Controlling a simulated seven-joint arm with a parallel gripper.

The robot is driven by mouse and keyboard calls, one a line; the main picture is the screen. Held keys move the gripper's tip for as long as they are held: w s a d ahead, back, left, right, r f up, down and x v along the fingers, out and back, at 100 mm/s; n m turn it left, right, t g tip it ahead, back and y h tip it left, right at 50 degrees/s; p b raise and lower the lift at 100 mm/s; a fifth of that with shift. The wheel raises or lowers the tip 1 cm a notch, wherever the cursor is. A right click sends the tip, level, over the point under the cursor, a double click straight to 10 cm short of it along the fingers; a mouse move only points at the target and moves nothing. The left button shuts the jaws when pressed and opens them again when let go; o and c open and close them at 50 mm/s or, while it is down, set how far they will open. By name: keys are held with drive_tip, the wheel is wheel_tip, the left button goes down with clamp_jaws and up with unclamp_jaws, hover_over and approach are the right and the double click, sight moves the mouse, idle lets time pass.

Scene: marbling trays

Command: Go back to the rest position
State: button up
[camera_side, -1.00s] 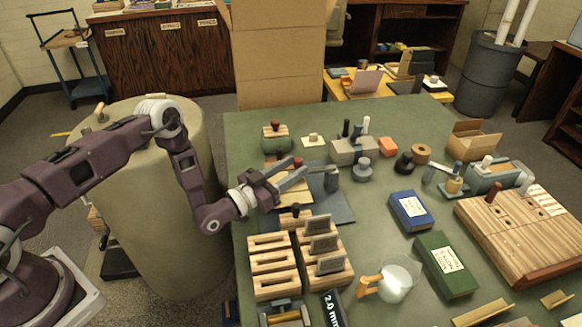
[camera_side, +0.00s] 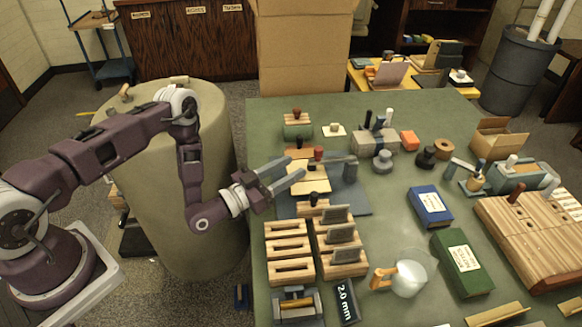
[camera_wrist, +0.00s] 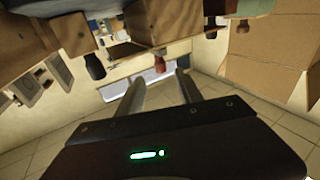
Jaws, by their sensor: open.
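My gripper (camera_side: 294,168) is open and empty in the side view. It is above the left edge of the green table (camera_side: 400,185), its fingers pointing right. The fingertips overlap a pale wooden piece (camera_side: 312,182) on a blue-grey mat (camera_side: 353,200) in the picture; I cannot tell the height gap. No marker of a rest position shows.
Slotted wooden racks (camera_side: 290,252) stand in front of the gripper. A dark-knobbed block (camera_side: 297,126) is behind it. A clear jug (camera_side: 408,280), blue box (camera_side: 430,207) and green box (camera_side: 463,263) are to the right. A large beige drum (camera_side: 215,235) stands left of the table.

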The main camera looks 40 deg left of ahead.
drive_tip(key=w+r+m+g, duration=0.35)
drive_tip(key=w+r, duration=0.25)
drive_tip(key=r, duration=0.4)
drive_tip(key=s+a+r+n+g+y, duration=0.1)
drive_tip(key=s+a+r+g+y, duration=0.15)
drive_tip(key=r, duration=0.35)
drive_tip(key=s+a+r+n+g+y, duration=0.1)
drive_tip(key=s+r+y, duration=0.1)
drive_tip(key=s+r, duration=0.3)
drive_tip(key=s+r+n+g, duration=0.2)
drive_tip(key=s+r, duration=0.1)
drive_tip(key=s, duration=1.3)
drive_tip(key=s+r+n+g+y, duration=0.1)
drive_tip(key=s+r+n+g, duration=0.1)
drive_tip(key=s, duration=1.3)
drive_tip(key=shift+s+a+r+g, duration=0.15)
drive_tip(key=shift+s+r+g, duration=0.3)
drive_tip(key=shift+g, duration=0.25)
